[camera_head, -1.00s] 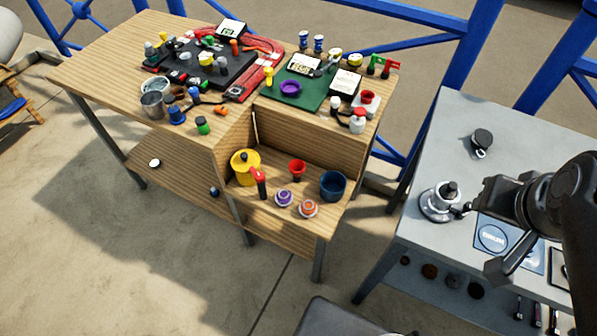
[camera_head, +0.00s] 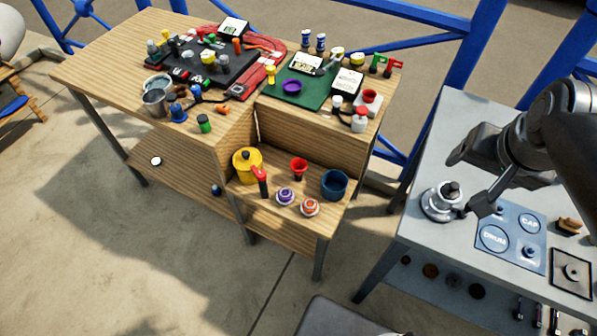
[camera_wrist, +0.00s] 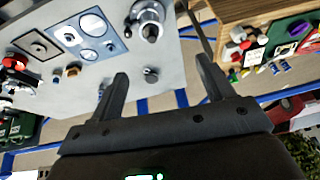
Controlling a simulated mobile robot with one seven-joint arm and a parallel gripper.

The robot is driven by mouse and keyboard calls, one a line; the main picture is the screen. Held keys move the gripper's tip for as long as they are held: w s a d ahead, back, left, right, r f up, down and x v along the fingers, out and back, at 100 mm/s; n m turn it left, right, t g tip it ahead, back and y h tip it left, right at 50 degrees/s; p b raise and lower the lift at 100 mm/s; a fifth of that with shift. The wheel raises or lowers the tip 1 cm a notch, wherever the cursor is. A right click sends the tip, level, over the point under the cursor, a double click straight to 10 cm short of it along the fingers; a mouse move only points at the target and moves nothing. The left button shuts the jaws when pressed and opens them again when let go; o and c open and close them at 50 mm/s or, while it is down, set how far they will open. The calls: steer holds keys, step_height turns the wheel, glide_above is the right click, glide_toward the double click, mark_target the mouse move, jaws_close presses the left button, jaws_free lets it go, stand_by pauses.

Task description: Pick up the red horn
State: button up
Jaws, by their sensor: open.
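Two red flared shapes could be the red horn, and I cannot tell which: a red cup-like piece (camera_head: 299,167) on the wooden bench's lower shelf, between a yellow pot and a blue pot, and a red piece (camera_head: 370,96) on a white base at the bench top's right end. My gripper (camera_head: 472,178) is over the grey table at right, well away from both. In the wrist view my gripper (camera_wrist: 162,72) has its two fingers spread, with nothing between them.
The grey table (camera_head: 425,165) holds a metal winch (camera_head: 441,201) close to my gripper and a blue-grey panel (camera_head: 511,237). The wooden bench top is crowded around a green mat (camera_head: 310,92). Blue railings (camera_head: 478,45) stand behind. A floor gap separates bench and table.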

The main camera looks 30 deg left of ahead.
steer(key=w+a+f+g, duration=0.2)
steer(key=w+a+f, duration=0.1)
steer(key=w+a, duration=0.5)
steer(key=m+g, duration=0.2)
steer(key=g, duration=0.1)
glide_toward(298, 164)
steer(key=shift+s+f+h, duration=0.25)
steer(key=shift+f+h, duration=0.05)
step_height(298, 164, down, 11)
steer(key=shift+w+a+r, duration=0.1)
steer(key=shift+w+a, duration=0.05)
steer(key=shift+c, duration=0.2)
steer(key=c, duration=1.1)
